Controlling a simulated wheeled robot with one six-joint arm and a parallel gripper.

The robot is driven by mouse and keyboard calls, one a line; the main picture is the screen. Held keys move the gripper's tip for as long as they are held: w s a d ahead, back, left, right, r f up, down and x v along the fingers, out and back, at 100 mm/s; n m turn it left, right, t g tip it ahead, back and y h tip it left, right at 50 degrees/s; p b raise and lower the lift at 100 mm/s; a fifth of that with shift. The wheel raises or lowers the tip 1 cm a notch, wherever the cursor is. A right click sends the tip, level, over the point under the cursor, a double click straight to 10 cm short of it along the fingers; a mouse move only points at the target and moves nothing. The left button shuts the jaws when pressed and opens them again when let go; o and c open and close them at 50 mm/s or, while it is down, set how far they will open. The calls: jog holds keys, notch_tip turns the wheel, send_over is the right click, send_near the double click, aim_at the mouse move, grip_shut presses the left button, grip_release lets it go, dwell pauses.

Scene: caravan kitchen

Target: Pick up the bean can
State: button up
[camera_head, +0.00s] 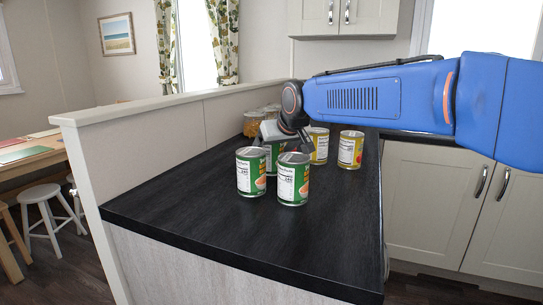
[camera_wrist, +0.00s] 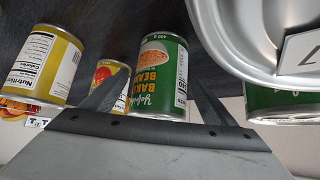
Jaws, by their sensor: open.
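Several green baked-bean cans stand on the dark counter. In the head view, two are in front, a left one (camera_head: 251,172) and a right one (camera_head: 293,179); another (camera_head: 273,153) is behind them, partly hidden by my gripper (camera_head: 285,136). In the wrist view, a green can with a beans picture (camera_wrist: 160,75) lies between the spread fingers of my gripper (camera_wrist: 155,105). I cannot tell whether they touch it. Another green can (camera_wrist: 280,103) shows at the right edge, partly hidden. My gripper is open.
Two yellow cans (camera_head: 318,146) (camera_head: 350,150) stand to the right of my gripper. Jars (camera_head: 253,124) stand behind, by the low partition wall (camera_head: 160,125). The front counter (camera_head: 240,230) is clear. A large silvery round thing (camera_wrist: 235,35) fills the wrist view's upper right.

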jog(key=c, duration=1.5)
jog(key=shift+r, duration=0.1)
